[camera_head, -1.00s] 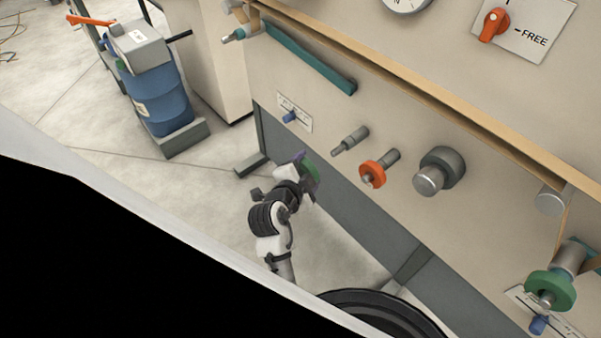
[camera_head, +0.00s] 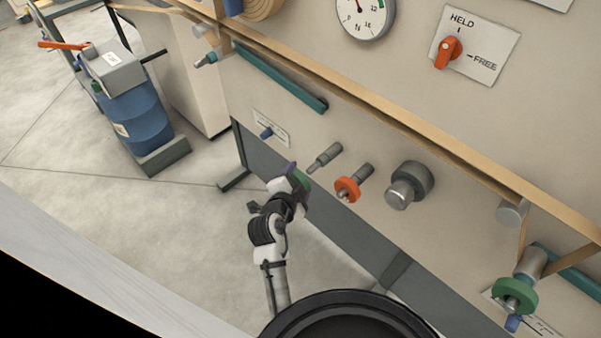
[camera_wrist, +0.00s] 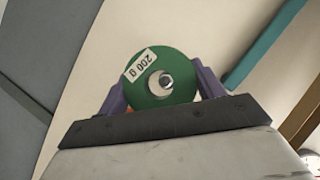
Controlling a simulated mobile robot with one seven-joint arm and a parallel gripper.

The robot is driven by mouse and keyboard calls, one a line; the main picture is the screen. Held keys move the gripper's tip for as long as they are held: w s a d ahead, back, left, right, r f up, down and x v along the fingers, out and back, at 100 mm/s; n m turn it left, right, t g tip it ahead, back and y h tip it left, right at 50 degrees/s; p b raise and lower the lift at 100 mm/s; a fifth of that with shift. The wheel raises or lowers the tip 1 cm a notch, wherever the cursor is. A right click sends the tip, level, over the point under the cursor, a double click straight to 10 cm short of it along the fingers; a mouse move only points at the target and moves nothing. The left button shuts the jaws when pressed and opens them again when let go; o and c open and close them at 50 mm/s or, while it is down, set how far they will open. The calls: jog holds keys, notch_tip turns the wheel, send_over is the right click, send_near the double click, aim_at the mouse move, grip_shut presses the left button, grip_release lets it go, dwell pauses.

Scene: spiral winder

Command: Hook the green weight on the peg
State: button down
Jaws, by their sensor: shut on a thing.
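My gripper (camera_head: 295,177) is shut on a green ring-shaped weight (camera_wrist: 151,95). In the wrist view the weight is labelled 200 g and sits between the two purple fingers, its flat face toward the camera. Something round and grey shows in its hole. In the head view the held weight (camera_head: 303,180) is mostly hidden by my gripper. It is just left of the tip of a bare grey peg (camera_head: 326,156) on the panel. I cannot tell whether the peg tip is in the hole.
An orange ring (camera_head: 347,189) is on the neighbouring peg, with a large grey knob (camera_head: 409,184) right of it. Another green ring (camera_head: 515,296) hangs on a roller at the lower right. A small blue knob (camera_head: 266,133) is left of the bare peg. A teal bar (camera_head: 280,77) runs above.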

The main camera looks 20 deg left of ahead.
aim_at(315, 169)
jog(key=shift+w+r, duration=0.1)
jog(key=shift+w, duration=0.2)
jog(key=shift+w+d+p, duration=0.35)
jog(key=shift+w+p, duration=0.1)
jog(key=shift+w, duration=0.55)
jog(key=shift+w+d+p, duration=0.4)
jog(key=shift+w+p, duration=0.05)
jog(key=shift+w, duration=0.5)
jog(key=shift+w+d+p, duration=0.35)
jog(key=shift+w+p, duration=0.1)
jog(key=shift+w, duration=0.55)
jog(key=shift+w+d, duration=0.1)
jog(key=shift+w, duration=0.1)
jog(key=shift+w+f+b, duration=0.2)
jog(key=shift+f+b, duration=0.05)
jog(key=shift+b, duration=0.1)
jog(key=shift+c, duration=0.8)
grip_release()
